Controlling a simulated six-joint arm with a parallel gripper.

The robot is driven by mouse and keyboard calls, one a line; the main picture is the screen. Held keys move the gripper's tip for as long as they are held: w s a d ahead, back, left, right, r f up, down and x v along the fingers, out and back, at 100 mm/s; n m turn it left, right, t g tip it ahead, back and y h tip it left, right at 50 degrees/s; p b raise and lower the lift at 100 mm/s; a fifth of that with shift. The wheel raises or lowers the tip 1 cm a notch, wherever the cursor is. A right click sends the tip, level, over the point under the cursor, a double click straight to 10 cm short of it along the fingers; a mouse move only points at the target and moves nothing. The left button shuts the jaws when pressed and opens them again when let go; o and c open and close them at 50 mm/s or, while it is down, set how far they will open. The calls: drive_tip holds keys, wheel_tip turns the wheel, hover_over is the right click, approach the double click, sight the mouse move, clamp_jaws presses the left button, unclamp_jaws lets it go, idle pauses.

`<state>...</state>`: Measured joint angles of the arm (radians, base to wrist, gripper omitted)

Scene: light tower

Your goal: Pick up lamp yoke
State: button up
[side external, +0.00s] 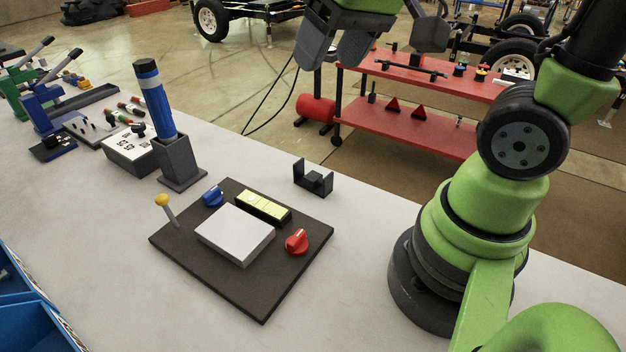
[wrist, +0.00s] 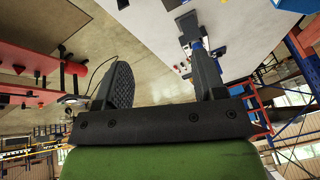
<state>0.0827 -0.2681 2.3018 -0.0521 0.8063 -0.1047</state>
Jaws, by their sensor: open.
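A small black U-shaped bracket, which looks like the lamp yoke (side external: 313,179), stands upright on the grey table behind the dark base plate in the side external view. My gripper (side external: 328,58) is high above and beyond it, at the top of that view, clear of the table. The wrist view shows my gripper (wrist: 163,66) open with nothing between its fingers. The yoke cannot be made out in the wrist view.
A dark board (side external: 180,240) with knobs and a lever lies on the table (side external: 90,225). A blue striped tower (side external: 154,100) stands in a grey holder (side external: 178,160). A red cart (side external: 440,125) is behind. Table around the yoke is clear.

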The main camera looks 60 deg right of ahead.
drive_tip(key=w+d+f+n+g, duration=0.1)
drive_tip(key=w+d+f+g, duration=0.15)
drive_tip(key=w+f, duration=0.2)
drive_tip(key=w+d+f+g, duration=0.1)
drive_tip(key=w+d+f, duration=0.2)
drive_tip(key=f, duration=0.3)
drive_tip(key=n+g, duration=0.1)
drive_tip(key=g, duration=0.1)
hover_over(313, 176)
drive_tip(key=shift+t+h, duration=0.25)
drive_tip(key=shift+h, duration=0.15)
drive_tip(key=f, duration=1.2)
drive_tip(key=shift+w+a, duration=0.1)
drive_tip(key=shift+w, duration=0.2)
drive_tip(key=f, duration=0.5)
drive_tip(key=shift+s+f, duration=0.3)
drive_tip(key=shift+f, duration=0.1)
drive_tip(key=c, duration=1.1)
drive_tip(key=shift+c, duration=0.2)
drive_tip(key=shift+r, duration=0.1)
